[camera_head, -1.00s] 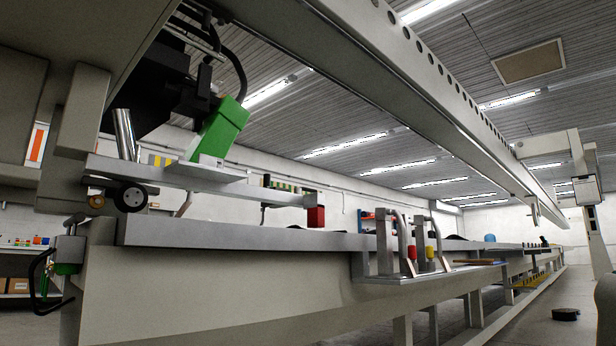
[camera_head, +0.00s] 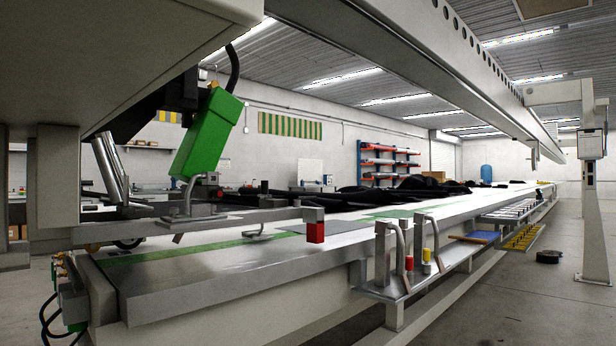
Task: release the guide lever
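A long grey bar (camera_head: 215,222) runs out to the right below the gantry's welding head, above the table. A red block (camera_head: 315,232) hangs at its right end; this may be the guide lever, but I cannot tell for sure. The green welding head unit (camera_head: 208,135) leans above the bar. Two bent metal handles stand on a side bracket, the nearer handle (camera_head: 400,250) beside a small red part (camera_head: 409,262) and the farther one beside a small yellow part (camera_head: 427,254). Neither of my grippers is in view.
The long welding table (camera_head: 230,272) stretches away to the right, with black items (camera_head: 400,190) on it. The gantry beam (camera_head: 440,65) passes overhead. A grey post (camera_head: 592,190) stands at right.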

